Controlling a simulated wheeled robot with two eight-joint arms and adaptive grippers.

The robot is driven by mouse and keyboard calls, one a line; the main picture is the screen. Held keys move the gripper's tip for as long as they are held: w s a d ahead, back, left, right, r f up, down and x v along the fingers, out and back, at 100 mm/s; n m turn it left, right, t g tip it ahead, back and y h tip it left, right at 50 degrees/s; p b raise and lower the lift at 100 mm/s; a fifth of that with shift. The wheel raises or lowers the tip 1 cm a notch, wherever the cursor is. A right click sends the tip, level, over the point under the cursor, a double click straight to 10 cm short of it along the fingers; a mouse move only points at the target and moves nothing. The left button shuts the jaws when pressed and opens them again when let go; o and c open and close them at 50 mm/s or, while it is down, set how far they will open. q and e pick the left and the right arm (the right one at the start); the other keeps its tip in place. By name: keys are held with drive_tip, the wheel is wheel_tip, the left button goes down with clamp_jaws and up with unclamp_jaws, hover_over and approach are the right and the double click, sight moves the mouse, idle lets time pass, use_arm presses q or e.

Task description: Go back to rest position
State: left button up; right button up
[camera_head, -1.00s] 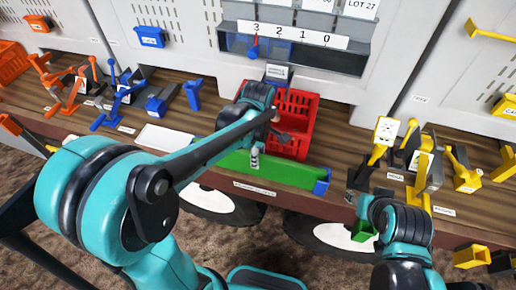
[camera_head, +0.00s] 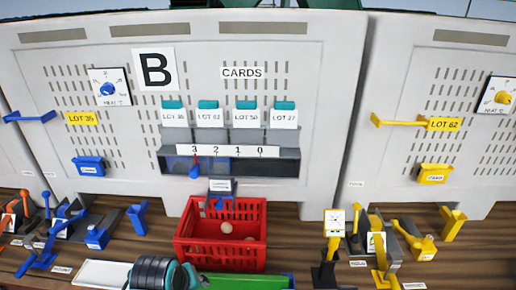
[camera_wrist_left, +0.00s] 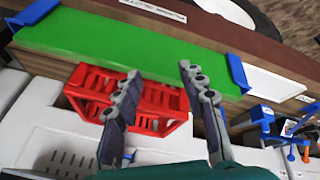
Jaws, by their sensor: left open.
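My left gripper (camera_wrist_left: 160,72) is open in the left wrist view, with nothing between its two grey fingers. In that view the fingers stand in front of the red crate (camera_wrist_left: 158,118) and the green strip (camera_wrist_left: 120,45). In the head view only a dark and teal part of my left arm (camera_head: 158,272) shows at the bottom edge; the gripper itself is out of that picture. My right gripper is in neither current view.
The red crate (camera_head: 200,258) holds a few small round pinkish things (camera_head: 226,227). The green strip (camera_head: 240,281) lies in front of it. Blue levers (camera_head: 45,258) stand left, yellow ones (camera_head: 413,238) right. Behind rises a grey panel (camera_head: 300,95) with card slots.

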use_arm(q)
wheel_tip(320, 180, down, 15)
drive_tip(key=s+a+m+t+b, duration=0.1)
drive_tip(key=m+b, duration=0.4)
drive_tip(key=b, duration=0.9)
drive_tip(key=shift+s+f+t, duration=0.15)
drive_tip(key=shift+s+t, duration=0.45)
drive_tip(key=shift+s, duration=0.15)
drive_tip(key=shift+a, duration=0.1)
